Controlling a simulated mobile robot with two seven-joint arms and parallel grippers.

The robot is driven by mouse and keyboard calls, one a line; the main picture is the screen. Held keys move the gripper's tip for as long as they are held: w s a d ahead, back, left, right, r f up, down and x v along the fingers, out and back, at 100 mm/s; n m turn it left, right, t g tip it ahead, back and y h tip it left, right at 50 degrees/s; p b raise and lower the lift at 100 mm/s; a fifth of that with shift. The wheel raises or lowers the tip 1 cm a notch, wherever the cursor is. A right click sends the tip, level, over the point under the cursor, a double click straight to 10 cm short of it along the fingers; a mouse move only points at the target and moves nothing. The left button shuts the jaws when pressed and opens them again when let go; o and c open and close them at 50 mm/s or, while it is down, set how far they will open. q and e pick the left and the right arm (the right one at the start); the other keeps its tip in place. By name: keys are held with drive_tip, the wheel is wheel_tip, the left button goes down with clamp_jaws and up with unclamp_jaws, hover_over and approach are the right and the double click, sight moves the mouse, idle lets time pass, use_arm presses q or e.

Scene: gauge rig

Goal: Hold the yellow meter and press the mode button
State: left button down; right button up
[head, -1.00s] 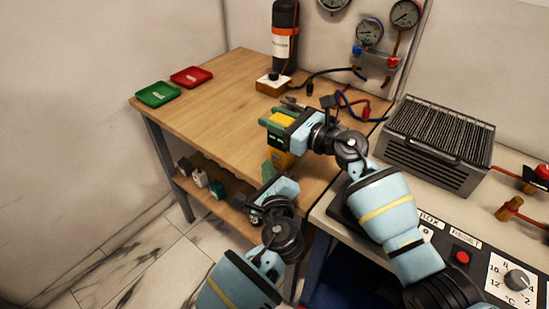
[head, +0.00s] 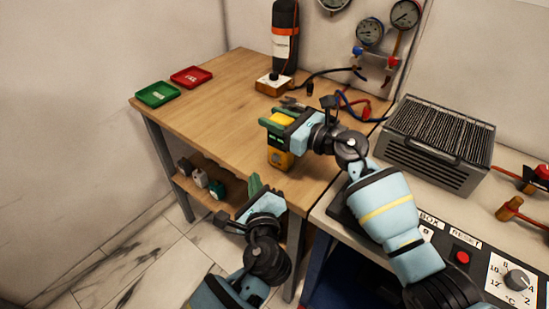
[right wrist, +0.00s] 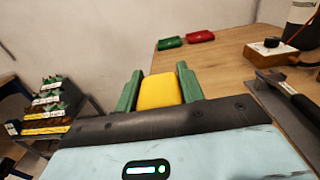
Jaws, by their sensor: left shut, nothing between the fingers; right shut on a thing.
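The yellow meter (head: 281,160) is held upright above the front part of the wooden table. My right gripper (head: 279,124) is shut on it, with a green finger on each side. In the right wrist view the meter's yellow body (right wrist: 160,91) shows between the green fingers. The mode button cannot be made out in either view. My left gripper (head: 254,186) is shut and empty, by the table's front edge, below and to the left of the meter and apart from it. It is not in the right wrist view.
On the wooden table (head: 205,105) lie a green tray (head: 157,94) and a red tray (head: 191,77). A dark bottle-like device (head: 284,40) stands at the back. Cables and small tools lie right of the gripper. A ribbed metal box (head: 437,140) stands on the right bench.

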idle(0.4)
drive_tip(key=o, duration=1.2)
drive_tip(key=v, duration=1.2)
drive_tip(key=shift+f, duration=0.1)
